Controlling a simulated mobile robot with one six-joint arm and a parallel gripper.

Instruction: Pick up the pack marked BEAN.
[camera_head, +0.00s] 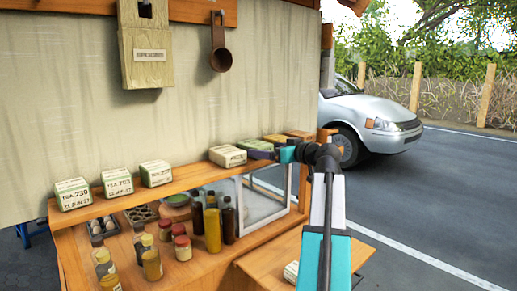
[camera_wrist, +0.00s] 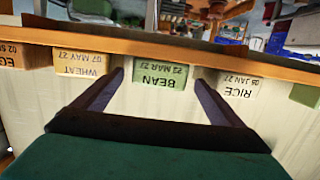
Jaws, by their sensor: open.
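The pack marked BEAN (camera_wrist: 163,76) is pale green with dark print, upside down in the wrist view. It sits on the wooden shelf between the WHEAT and RICE packs. My gripper (camera_wrist: 158,84) is open, with one dark finger to each side of the BEAN pack in the picture. No contact with it shows. In the head view a green pack (camera_head: 254,144), probably the same one, stands on the shelf behind my gripper (camera_head: 262,154), which partly covers it.
The yellow WHEAT pack (camera_wrist: 82,62) and pale RICE pack (camera_wrist: 237,84) flank the BEAN pack, with gaps between. Pale packs (camera_head: 72,194) stand further left on the shelf (camera_head: 190,181). Bottles (camera_head: 213,228) and jars stand below. A brown scoop (camera_head: 221,58) hangs on the wall.

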